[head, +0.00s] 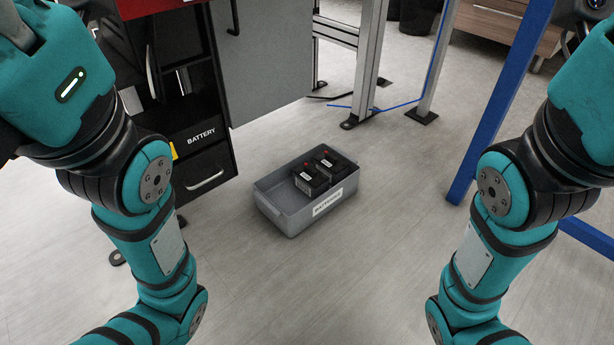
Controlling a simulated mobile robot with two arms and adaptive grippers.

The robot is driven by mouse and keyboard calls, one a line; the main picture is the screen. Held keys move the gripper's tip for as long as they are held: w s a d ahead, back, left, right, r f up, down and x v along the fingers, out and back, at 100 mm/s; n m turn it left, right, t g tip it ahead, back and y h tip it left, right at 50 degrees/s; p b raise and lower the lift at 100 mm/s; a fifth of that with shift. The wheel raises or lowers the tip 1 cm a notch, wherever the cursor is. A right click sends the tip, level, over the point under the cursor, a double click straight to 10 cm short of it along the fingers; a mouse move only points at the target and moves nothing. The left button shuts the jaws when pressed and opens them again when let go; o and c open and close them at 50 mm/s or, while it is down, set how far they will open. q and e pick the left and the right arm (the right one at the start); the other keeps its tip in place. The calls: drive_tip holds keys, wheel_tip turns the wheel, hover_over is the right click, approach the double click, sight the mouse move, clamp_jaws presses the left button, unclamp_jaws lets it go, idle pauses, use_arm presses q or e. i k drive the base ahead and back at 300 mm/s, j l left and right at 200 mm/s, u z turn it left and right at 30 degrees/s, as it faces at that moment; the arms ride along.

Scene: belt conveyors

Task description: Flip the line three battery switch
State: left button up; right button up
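No battery switch can be made out in the head view. A black cabinet drawer (207,170) at the left carries a "BATTERY" label, a silver handle and a bit of yellow marking. It looks closed. A grey crate (283,217) labelled as batteries stands on the floor in the middle, with black batteries (322,172) with red tops inside it. My two teal arms come in from the left and right and run down out of the bottom of the picture. Neither gripper shows.
A blue post (500,105) stands at the right. The floor (330,290) in front of the crate is clear.

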sight(175, 156)
drive_tip(key=u, duration=0.85)
